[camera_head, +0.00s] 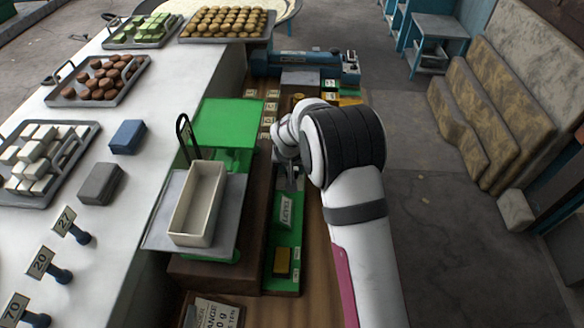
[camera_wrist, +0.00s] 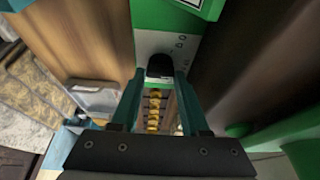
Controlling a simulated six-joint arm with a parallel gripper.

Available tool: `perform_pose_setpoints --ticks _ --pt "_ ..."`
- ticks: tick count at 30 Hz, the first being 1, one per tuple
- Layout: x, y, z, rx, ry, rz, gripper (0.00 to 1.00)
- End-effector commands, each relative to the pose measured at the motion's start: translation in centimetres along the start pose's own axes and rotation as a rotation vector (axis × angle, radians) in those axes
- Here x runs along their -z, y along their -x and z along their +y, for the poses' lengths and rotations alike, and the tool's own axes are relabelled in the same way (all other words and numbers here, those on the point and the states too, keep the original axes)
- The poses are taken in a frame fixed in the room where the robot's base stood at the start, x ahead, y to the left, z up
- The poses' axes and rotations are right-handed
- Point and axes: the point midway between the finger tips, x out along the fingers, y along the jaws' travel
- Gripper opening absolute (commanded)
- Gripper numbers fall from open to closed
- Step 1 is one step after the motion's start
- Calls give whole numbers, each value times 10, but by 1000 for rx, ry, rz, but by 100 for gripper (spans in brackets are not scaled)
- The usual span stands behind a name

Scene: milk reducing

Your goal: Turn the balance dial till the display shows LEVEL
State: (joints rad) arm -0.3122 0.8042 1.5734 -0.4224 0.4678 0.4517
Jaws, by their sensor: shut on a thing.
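In the wrist view, the black dial (camera_wrist: 160,64) stands out from a pale, marked face on a green housing. The two teal fingers of my gripper (camera_wrist: 160,76) are on either side of it and shut on it. In the head view my gripper (camera_head: 287,180) points down at the green panel, and my wrist hides the dial. Just in front of it, a small pale display (camera_head: 286,211) shows letters that look like LEVEL. The balance has a green pan (camera_head: 225,122) and a grey pan (camera_head: 158,226) with an empty-looking cream tray (camera_head: 197,203) on it.
A yellow block (camera_head: 282,262) sits on the green panel near its front end. Trays of sweets (camera_head: 86,98) and tagged weights (camera_head: 78,236) stand on the white counter at left. A blue machine (camera_head: 300,62) stands behind. The floor (camera_head: 420,230) at right is mostly clear.

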Motion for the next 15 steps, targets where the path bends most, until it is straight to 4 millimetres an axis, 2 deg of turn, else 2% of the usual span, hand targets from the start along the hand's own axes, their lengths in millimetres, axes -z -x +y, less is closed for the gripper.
perform_pose_setpoints --ticks 9,10,14,15 --pt "-1 0 0 -1 -1 -4 0" --pt "-1 0 0 -1 -1 -4 50" --pt "-1 0 0 -1 -1 -3 74" --pt "-1 0 0 -1 -1 -3 75"
